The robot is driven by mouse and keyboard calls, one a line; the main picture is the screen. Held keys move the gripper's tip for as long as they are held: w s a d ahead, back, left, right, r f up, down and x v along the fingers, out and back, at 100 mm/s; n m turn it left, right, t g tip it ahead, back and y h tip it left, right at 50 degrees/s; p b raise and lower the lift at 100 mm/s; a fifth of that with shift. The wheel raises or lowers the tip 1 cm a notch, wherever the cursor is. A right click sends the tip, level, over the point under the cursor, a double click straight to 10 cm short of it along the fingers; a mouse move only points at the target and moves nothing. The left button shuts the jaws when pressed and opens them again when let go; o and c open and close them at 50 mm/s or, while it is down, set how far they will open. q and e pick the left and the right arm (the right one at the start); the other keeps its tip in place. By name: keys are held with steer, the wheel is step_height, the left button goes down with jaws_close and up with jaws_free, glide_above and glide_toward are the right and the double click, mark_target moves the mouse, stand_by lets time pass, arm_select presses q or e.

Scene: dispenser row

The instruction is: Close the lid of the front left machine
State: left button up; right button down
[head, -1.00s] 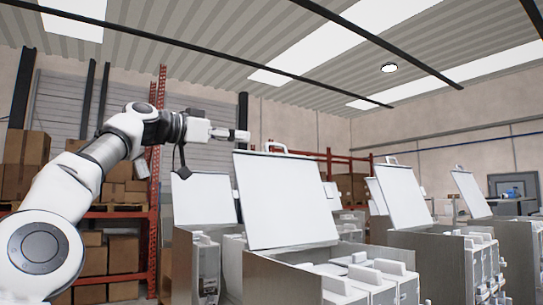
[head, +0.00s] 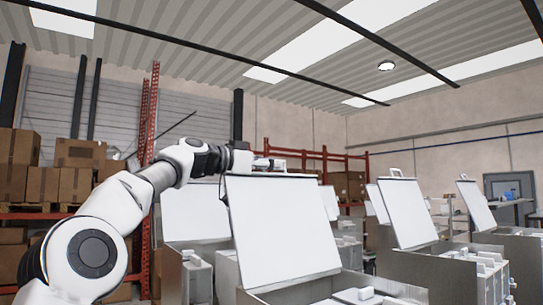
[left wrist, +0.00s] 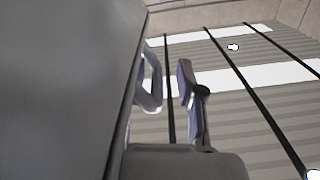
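The front left machine's lid (head: 285,225) is a white panel standing open, tilted back above its grey body (head: 295,291). My left gripper (head: 268,163) is at the lid's top edge in the head view, coming in from the left. In the left wrist view a big dark panel (left wrist: 65,90), which looks like the lid up close, fills the left side. A loop-shaped handle (left wrist: 152,82) stands out from its edge. A finger of my left gripper (left wrist: 190,95) is right of the handle, with a small gap. Whether the fingers are apart is unclear. My right gripper is out of view.
Another open machine lid (head: 195,211) stands behind on the left. More open machines stand to the right, one with its lid (head: 408,212) up. Shelving with cardboard boxes (head: 75,185) is at the back left.

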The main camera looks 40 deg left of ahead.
arm_select(q)
steer(key=shift+s+d+r, duration=0.1)
steer(key=shift+d, duration=0.15)
steer(key=shift+a, duration=0.1)
jaws_close()
steer(key=shift+s+d+r+m+b, duration=0.1)
steer(key=shift+d+m+b, duration=0.05)
steer(key=shift+d+b, duration=0.2)
steer(key=shift+s+d+r+m+b, duration=0.1)
steer(key=shift+d+m+b, duration=0.1)
steer(key=shift+d, duration=0.15)
steer(key=s+d+m+b, duration=0.4)
steer(key=d+m+b, duration=0.2)
steer(key=d, duration=0.8)
steer(key=shift+d+r+b, duration=0.35)
steer(key=shift+r+b, duration=0.1)
steer(key=shift+b, duration=0.35)
steer(key=shift+s+m, duration=0.1)
steer(key=shift+m, duration=0.15)
